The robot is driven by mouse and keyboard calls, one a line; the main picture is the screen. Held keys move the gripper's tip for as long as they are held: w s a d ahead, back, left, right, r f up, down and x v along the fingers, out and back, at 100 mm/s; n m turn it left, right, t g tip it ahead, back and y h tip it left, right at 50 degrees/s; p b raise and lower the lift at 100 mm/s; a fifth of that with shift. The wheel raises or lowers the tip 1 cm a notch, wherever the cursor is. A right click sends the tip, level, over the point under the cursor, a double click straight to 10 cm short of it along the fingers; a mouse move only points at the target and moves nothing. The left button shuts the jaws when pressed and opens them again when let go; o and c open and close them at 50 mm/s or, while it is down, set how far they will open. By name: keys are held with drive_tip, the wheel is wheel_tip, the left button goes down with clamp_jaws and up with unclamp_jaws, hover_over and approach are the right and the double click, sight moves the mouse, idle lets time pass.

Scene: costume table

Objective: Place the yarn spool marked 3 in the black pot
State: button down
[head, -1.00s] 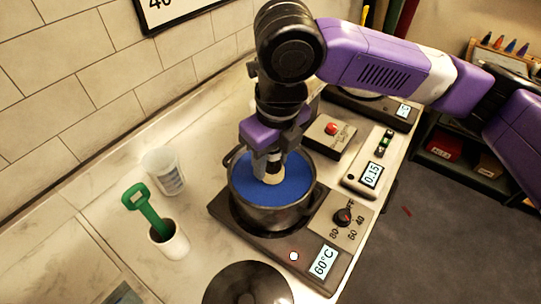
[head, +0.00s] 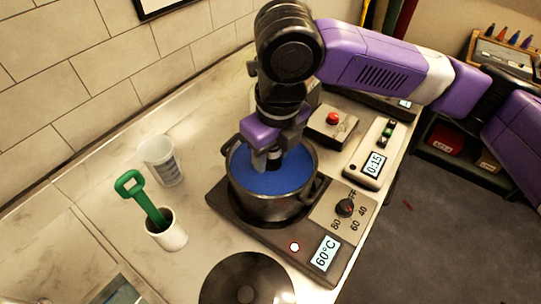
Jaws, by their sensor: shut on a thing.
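The black pot (head: 268,207) stands on a hot plate and holds blue liquid (head: 290,178). My gripper (head: 270,166) points down into the pot, its fingertips at the blue surface. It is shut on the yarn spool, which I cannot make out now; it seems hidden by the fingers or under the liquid. The spool's number does not show.
The hot plate (head: 222,212) reads 60°C. A black lid (head: 247,280) lies in front. A white cup with a green-handled tool (head: 146,205) and a clear beaker (head: 162,160) stand left. A red-button box (head: 333,126) and a 0:15 timer (head: 373,165) stand right.

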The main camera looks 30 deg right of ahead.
drive_tip(key=shift+f, duration=0.4)
idle(0.3)
drive_tip(key=shift+c, duration=1.9)
unclamp_jaws()
drive_tip(key=shift+r, duration=0.1)
drive_tip(key=shift+r+p, duration=2.6)
drive_tip(key=shift+r, duration=0.85)
drive_tip(key=shift+s+f, duration=0.1)
